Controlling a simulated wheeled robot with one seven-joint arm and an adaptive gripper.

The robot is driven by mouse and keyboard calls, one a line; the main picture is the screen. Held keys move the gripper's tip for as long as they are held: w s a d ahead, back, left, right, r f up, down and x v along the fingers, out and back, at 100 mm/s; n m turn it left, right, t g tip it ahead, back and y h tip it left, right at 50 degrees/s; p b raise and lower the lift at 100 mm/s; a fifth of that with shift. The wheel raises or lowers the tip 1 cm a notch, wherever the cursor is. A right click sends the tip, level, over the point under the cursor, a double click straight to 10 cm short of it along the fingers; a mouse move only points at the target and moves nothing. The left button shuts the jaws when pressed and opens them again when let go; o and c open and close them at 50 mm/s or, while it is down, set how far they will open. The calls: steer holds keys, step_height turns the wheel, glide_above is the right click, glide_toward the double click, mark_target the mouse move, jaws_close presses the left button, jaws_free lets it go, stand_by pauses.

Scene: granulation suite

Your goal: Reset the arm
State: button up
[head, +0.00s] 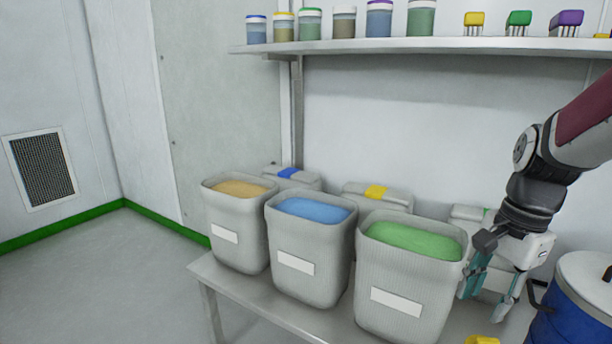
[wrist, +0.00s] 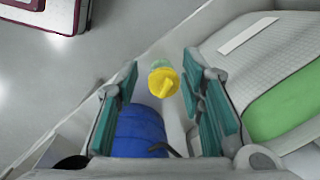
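My gripper (head: 490,277) hangs pointing down at the right, beside the bin of green powder (head: 381,280). In the wrist view my gripper (wrist: 165,85) has its two teal-padded fingers well apart, with nothing held between them. A small container with a yellow top (wrist: 163,82) shows beyond the fingertips, lower down; its yellow top also shows at the bottom edge of the head view (head: 482,340). My arm comes in from the upper right.
Bins of blue powder (head: 309,268) and tan powder (head: 237,238) stand left of the green one on a grey table (head: 262,311). A blue drum (head: 575,315) stands close to my gripper's right. A shelf (head: 420,45) above holds jars and several coloured brush-like items.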

steer(key=s+a+r+n, duration=0.1)
steer(key=s+a+n, duration=0.35)
steer(key=s, duration=0.35)
steer(key=s+a+r+n+h, duration=0.1)
steer(key=s+a+n, duration=0.35)
steer(key=s, duration=0.25)
steer(key=s+a+r+n, duration=0.25)
steer(key=s+n, duration=0.25)
steer(key=s, duration=0.3)
step_height(320, 180, up, 32)
steer(key=t+p, duration=0.3)
steer(key=p, duration=2.8)
steer(key=shift+f+t, duration=0.2)
steer(key=shift+t, duration=0.2)
steer(key=shift+s, duration=0.1)
